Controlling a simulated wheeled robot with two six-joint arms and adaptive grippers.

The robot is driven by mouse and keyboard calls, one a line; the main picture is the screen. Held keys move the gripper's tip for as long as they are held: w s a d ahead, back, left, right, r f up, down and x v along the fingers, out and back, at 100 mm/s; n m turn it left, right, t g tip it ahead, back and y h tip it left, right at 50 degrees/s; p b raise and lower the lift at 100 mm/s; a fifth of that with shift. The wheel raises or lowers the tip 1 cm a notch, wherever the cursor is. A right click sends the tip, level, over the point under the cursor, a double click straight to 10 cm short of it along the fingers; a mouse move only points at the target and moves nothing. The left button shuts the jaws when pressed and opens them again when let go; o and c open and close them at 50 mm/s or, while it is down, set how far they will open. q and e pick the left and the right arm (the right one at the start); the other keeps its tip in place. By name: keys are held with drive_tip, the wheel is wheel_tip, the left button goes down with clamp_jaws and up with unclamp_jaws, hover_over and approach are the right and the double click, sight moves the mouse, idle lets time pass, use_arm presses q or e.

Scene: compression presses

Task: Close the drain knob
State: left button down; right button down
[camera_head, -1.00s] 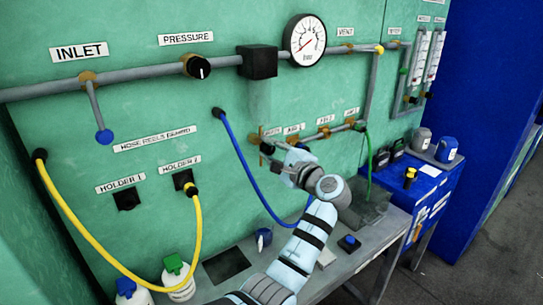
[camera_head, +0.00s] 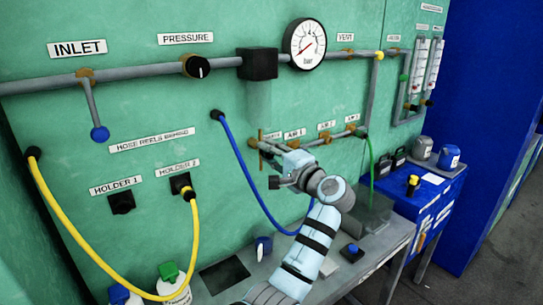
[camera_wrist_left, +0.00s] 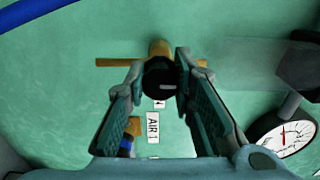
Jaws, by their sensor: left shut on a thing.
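The drain knob (camera_wrist_left: 161,80) is a dark round knob with a white mark, on a brass fitting (camera_wrist_left: 160,48) on the green panel. In the head view the fitting (camera_head: 261,137) is at the left end of the lower pipe, and the knob is mostly hidden by my gripper. My left gripper (camera_wrist_left: 159,72) has its fingers on either side of the knob and is shut on it. In the head view the left gripper (camera_head: 268,151) reaches up to the fitting from below. My right gripper is not in view.
The AIR 1 label (camera_wrist_left: 153,127) is beside the knob. A blue hose (camera_head: 247,177) hangs left of my arm. A pressure gauge (camera_head: 305,41) is above. A grey bench (camera_head: 385,243) stands below, with a blue table (camera_head: 440,190) to the right.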

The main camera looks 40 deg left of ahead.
use_arm(q)
drive_tip(key=shift+r, duration=0.15)
drive_tip(key=c, duration=1.4)
unclamp_jaws()
drive_tip(key=shift+a, duration=0.1)
drive_tip(key=shift+c, duration=0.2)
drive_tip(key=shift+o, duration=0.4)
drive_tip(key=v, duration=1.2)
drive_tip(key=shift+a, duration=0.1)
